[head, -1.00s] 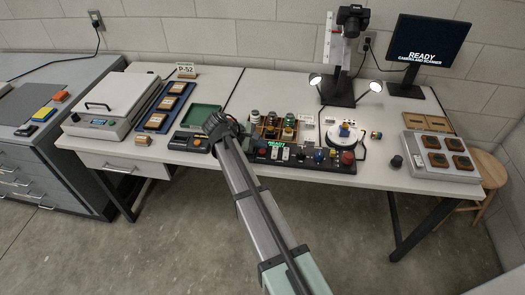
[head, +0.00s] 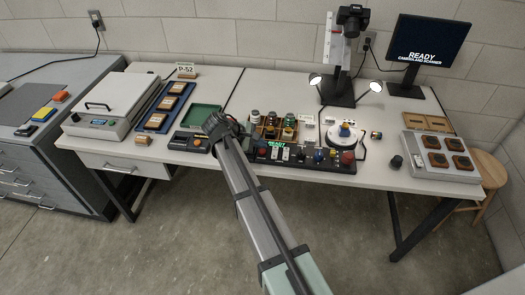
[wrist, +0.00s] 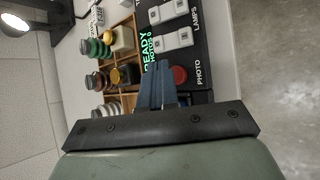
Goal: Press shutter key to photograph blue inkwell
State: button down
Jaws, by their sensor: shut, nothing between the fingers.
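My gripper (wrist: 158,68) is shut and empty in the wrist view. Its blue-grey fingertips are beside the round red shutter key (wrist: 180,75), by the word PHOTO on the black control panel (wrist: 196,45). I cannot tell whether they touch the key. The panel display (wrist: 149,40) reads READY with a photo count of 0. In the head view, my arm's end hides the panel's left end. A small object with blue on it, perhaps the blue inkwell (head: 344,131), stands on the white turntable (head: 334,142) below the camera (head: 353,16).
A wooden divided tray (head: 268,133) with several jars stands just behind the panel. Two lit lamps (head: 375,87) flank the camera stand. A monitor (head: 428,45) at the back right reads READY. A green tray (head: 203,116) and an orange-buttoned device (head: 188,142) are to the left.

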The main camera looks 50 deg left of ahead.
aim_at(261, 152)
jog(key=shift+f, duration=0.9)
dwell(1.2)
jog(key=shift+r, duration=0.9)
jog(key=shift+r, duration=2.5)
jog(key=shift+d, duration=0.1)
